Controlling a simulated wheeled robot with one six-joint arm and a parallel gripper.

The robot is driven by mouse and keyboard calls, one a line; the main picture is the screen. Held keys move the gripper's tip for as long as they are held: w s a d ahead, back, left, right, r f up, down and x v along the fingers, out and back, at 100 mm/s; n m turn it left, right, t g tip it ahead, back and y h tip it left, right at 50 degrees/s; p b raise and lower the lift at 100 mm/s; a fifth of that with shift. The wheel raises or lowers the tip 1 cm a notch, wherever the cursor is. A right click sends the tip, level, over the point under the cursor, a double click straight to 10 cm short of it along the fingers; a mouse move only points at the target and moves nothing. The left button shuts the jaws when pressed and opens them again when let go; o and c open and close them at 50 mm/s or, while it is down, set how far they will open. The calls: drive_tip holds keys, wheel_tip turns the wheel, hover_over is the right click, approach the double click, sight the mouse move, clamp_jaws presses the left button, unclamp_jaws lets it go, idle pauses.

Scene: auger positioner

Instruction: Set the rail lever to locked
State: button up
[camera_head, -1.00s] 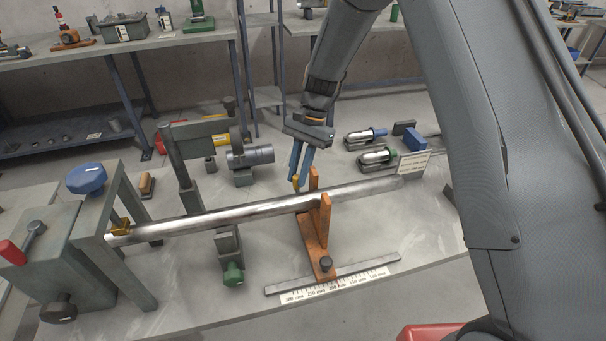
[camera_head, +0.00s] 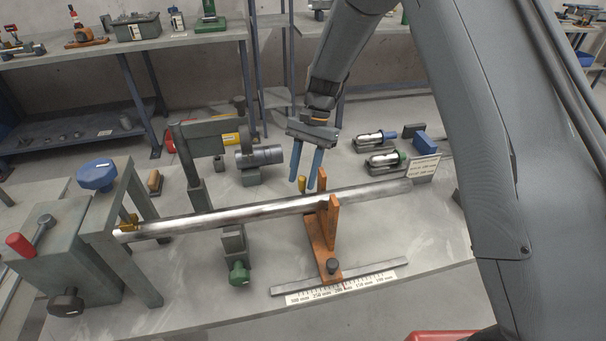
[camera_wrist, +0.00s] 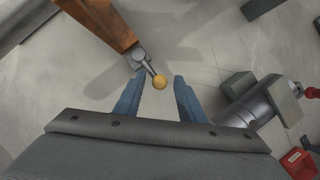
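The rail lever is a small grey arm with a yellow ball knob (camera_wrist: 160,82), mounted beside the orange rail stop (camera_wrist: 104,22) in the wrist view. My gripper (camera_head: 302,185) is open, with two blue fingers pointing down at the knob. In the wrist view my gripper (camera_wrist: 156,78) has one finger on each side of the knob, with gaps visible. I cannot tell how deep the knob sits between the fingertips.
A scale rail (camera_head: 340,277) lies at the front of the bench. A grey clamp post (camera_head: 190,160) and a motor-like cylinder (camera_head: 260,156) stand to the left. Two silver cylinders with coloured ends (camera_head: 384,160) lie at the right. The front bench surface is mostly clear.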

drive_tip(key=b+v, duration=0.2)
drive_tip(key=v, duration=0.5)
drive_tip(key=shift+w+r, duration=0.15)
drive_tip(key=shift+r, duration=0.2)
drive_tip(key=shift+d, duration=0.1)
